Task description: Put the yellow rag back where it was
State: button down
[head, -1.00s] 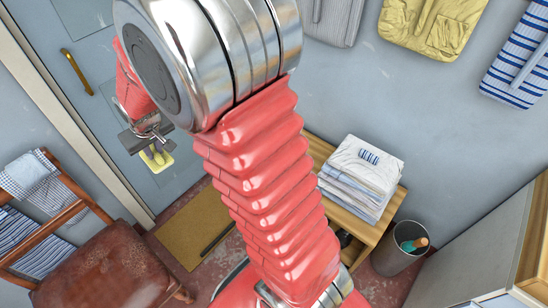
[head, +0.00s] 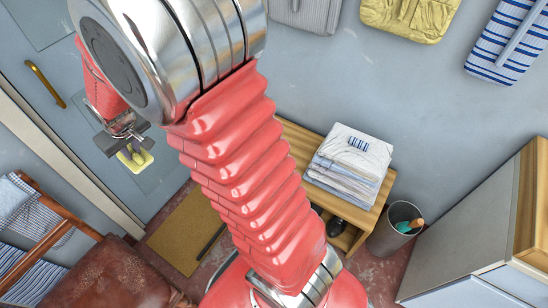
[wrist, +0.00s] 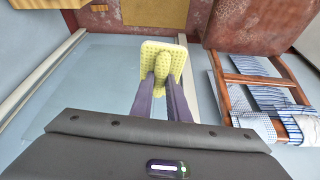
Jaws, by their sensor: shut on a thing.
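My gripper (wrist: 166,100) is shut on a yellow rag (wrist: 164,55), which has a waffle texture and is bunched between the fingertips with its edges spread out flat. In the head view the rag (head: 134,159) hangs below my gripper (head: 131,148) in the air, in front of the grey-blue door, at the left. The rag's original place cannot be told from these frames.
A wooden chair (head: 100,275) with striped cloths on its back stands at the lower left. A low wooden bench (head: 305,145) holds folded laundry (head: 350,165). A bin (head: 396,228) stands beside it. Bags hang on the wall. A brown mat (head: 185,235) lies on the floor.

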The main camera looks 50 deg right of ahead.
jog(key=d+f, duration=0.8)
jog(key=d, duration=0.5)
jog(key=d+f, duration=0.7)
jog(key=d, duration=0.7)
jog(key=s+d+f, duration=0.7)
jog(key=d+f, duration=0.1)
jog(key=d, duration=0.3)
jog(key=s+d+f+n, duration=0.1)
jog(key=s+d+f, duration=0.6)
jog(key=d, duration=0.4)
jog(key=shift+f, duration=0.5)
jog(key=shift+d, duration=0.1)
jog(key=shift+w+f, duration=0.1)
jog(key=shift+f, duration=2.4)
jog(key=shift+f, duration=2.3)
